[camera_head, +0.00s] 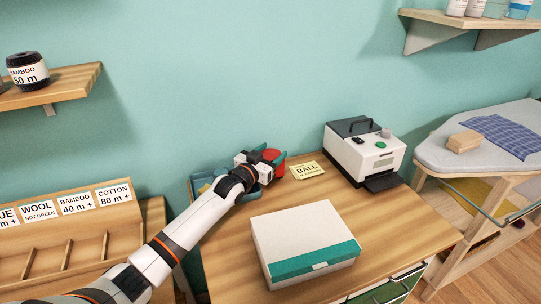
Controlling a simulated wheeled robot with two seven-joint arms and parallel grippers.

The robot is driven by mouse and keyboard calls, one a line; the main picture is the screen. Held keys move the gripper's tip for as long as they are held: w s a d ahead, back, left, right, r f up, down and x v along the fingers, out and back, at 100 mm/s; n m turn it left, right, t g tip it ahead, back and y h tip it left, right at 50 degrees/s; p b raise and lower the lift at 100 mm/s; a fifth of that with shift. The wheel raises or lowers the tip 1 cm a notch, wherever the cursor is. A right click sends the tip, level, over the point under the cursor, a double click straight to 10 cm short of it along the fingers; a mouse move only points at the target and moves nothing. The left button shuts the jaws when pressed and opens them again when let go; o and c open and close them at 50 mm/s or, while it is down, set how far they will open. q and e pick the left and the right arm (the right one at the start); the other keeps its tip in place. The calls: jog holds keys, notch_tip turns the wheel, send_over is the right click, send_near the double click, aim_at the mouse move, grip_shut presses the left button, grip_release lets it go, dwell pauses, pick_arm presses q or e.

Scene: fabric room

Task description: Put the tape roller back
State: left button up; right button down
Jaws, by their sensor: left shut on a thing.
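My left gripper (272,155), with teal fingers, reaches over the back left of the wooden table (214,262). It is shut on a red rounded thing (272,154), small and partly hidden by the fingers. I cannot tell for sure whether this is the tape roller, and no other clear tape roller shows. A blue and yellow item (203,184) lies at the table's back left corner, partly hidden behind my arm. My right gripper is out of view.
A yellow note (307,170) reading "BALL" lies right of the gripper. A white box with a teal band (304,240) fills the table's front middle. A white machine (362,152) stands at the back right. A labelled wooden rack (75,240) is at left, an ironing board (478,150) at right.

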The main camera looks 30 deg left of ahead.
pick_arm(q)
jog(key=shift+f, duration=0.2)
jog(key=o, duration=1.2)
jog(key=shift+c, duration=0.2)
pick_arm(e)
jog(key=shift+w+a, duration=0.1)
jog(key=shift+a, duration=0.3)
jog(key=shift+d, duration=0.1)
pick_arm(q)
jog(key=s, duration=0.4)
jog(key=s+a, duration=0.1)
jog(key=s, duration=0.7)
jog(key=shift+a, duration=0.2)
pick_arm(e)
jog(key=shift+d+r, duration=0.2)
pick_arm(q)
jog(key=shift+r+p, duration=0.2)
jog(key=shift+p, duration=0.1)
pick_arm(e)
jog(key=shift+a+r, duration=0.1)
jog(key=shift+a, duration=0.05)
